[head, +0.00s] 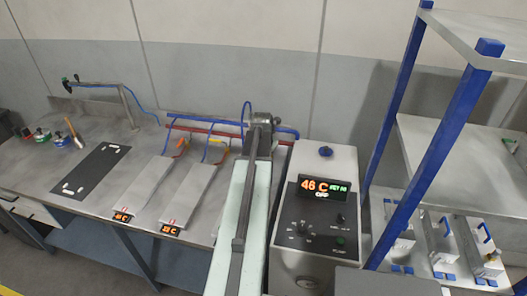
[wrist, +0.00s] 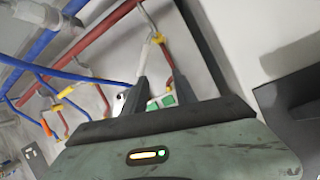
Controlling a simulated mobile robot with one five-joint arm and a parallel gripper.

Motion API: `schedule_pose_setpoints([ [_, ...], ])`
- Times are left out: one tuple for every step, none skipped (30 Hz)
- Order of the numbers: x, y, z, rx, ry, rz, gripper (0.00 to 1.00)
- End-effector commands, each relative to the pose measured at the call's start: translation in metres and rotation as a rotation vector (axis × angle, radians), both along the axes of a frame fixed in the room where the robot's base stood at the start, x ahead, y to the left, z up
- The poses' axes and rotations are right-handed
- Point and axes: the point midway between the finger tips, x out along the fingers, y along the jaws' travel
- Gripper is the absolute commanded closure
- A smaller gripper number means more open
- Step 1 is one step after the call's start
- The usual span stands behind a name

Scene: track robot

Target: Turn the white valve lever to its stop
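In the wrist view, my gripper (wrist: 160,82) reaches up with two dark fingers spread apart and a gap between them. A pale, whitish lever-like piece (wrist: 145,62) stands by the left fingertip, with a yellow part (wrist: 155,39) at its upper end. I cannot tell whether the finger touches it, or whether it is the white lever. A small green and white piece (wrist: 161,102) shows between the finger bases. In the head view, my arm hides the gripper and the area around it.
Red (wrist: 100,30) and blue (wrist: 45,40) pipes run along the wall, with other yellow fittings (wrist: 66,91) on branches. In the head view, two pale plates (head: 140,187) lie on the bench. A control box (head: 315,215) reading 46 C stands right of my arm, beside a blue-post shelf (head: 440,150).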

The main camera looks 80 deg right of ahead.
Motion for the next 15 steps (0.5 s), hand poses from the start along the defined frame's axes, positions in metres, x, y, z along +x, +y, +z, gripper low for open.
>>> schedule_pose_setpoints([
  [-0.001,0.006,0.02,0.0,0.0,0.0,0.66],
  [-0.002,0.009,0.025,0.0,0.0,0.0,0.66],
  [-0.003,0.012,0.031,0.0,0.0,-0.001,0.66],
  [-0.003,0.013,0.034,0.0,0.0,-0.001,0.66],
  [-0.004,0.015,0.036,0.0,0.0,-0.001,0.66],
  [-0.004,0.016,0.038,0.001,-0.001,-0.001,0.66],
  [-0.004,0.017,0.038,0.001,-0.001,-0.001,0.66],
  [-0.004,0.017,0.038,0.001,-0.001,0.001,0.66],
  [-0.004,0.017,0.037,0.001,-0.001,0.001,0.66],
  [-0.003,0.017,0.036,0.001,-0.001,0.001,0.66],
  [-0.003,0.017,0.036,0.001,-0.001,0.001,0.66],
  [-0.003,0.016,0.035,0.001,-0.001,0.001,0.66],
  [-0.003,0.017,0.035,0.001,-0.001,0.001,0.66],
  [-0.003,0.016,0.035,0.001,-0.001,0.001,0.69],
  [-0.002,0.017,0.035,0.002,-0.002,0.0,0.8],
])
